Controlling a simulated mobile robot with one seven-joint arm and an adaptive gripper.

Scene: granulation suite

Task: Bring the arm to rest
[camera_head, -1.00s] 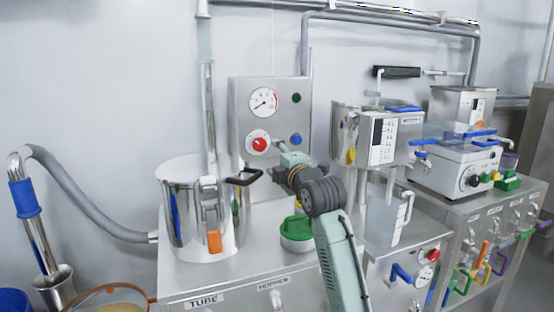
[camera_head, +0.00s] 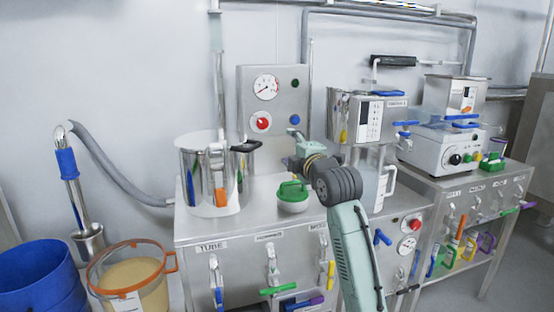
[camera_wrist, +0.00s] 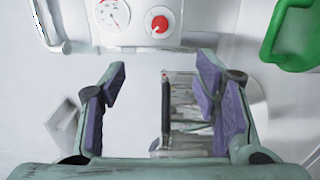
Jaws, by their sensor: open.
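My arm reaches up from the lower middle of the head view, and my gripper (camera_head: 294,136) is at its end, in front of the lower right of the gauge panel (camera_head: 250,100). In the wrist view my gripper (camera_wrist: 160,82) has its two purple-padded fingers wide apart. Nothing is held between them. The gauge and red knob (camera_wrist: 158,22) show beyond the fingertips. A metallic thing with a dark edge shows between the fingers; I cannot tell what it is.
A steel pot (camera_head: 209,178) and a green-lidded tub (camera_head: 292,197) stand on the steel bench left of my arm. A clear jug (camera_head: 374,190) and a white instrument (camera_head: 442,150) stand right of it.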

